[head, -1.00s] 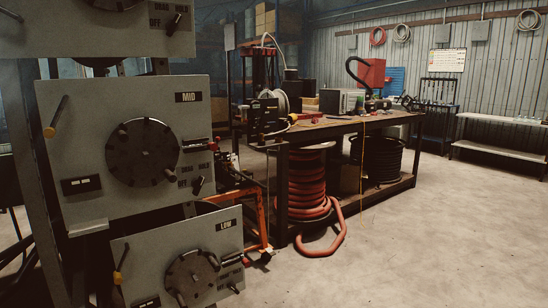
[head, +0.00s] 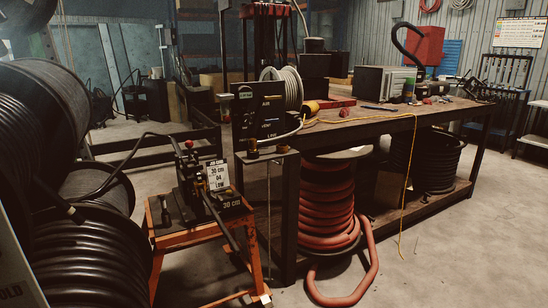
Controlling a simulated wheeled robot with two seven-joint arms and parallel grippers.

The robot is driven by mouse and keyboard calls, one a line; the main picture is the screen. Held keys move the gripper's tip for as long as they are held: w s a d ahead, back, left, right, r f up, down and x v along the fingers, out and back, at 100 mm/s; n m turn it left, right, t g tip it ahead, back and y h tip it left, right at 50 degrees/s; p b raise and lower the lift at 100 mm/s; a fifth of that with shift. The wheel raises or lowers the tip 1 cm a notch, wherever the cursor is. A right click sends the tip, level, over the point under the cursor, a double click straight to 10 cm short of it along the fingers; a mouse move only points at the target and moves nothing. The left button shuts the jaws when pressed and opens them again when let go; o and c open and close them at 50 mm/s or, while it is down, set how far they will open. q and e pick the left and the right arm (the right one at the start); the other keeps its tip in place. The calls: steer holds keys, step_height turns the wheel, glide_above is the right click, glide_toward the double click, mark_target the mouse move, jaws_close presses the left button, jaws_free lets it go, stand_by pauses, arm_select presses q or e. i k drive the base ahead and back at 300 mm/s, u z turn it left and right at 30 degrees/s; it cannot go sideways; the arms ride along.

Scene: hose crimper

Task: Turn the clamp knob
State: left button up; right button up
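A black bench device (head: 205,190) stands on an orange stand (head: 190,240) left of the workbench. A small red knob (head: 188,144) shows at its top; I cannot tell whether this is the clamp knob. A white card (head: 218,177) reading "30 cm", "#4" and "LOW" stands on the device, and a "30 cm" label (head: 231,204) sits below it. A black hose (head: 128,160) runs from the reels at left to the device. A dark lever or bar (head: 220,222) slants down in front of it. Neither of my grippers is in view.
Large black hose reels (head: 75,235) fill the left side. The wooden workbench (head: 375,130) carries tools, a white hose coil (head: 284,90) and a grey box (head: 384,83). A red hose coil (head: 325,200) stands under it, with a loop on the floor. Floor at right (head: 460,245) is clear.

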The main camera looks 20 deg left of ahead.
mark_target(195, 169)
steer(key=i, duration=2.95)
steer(key=u, duration=3.8)
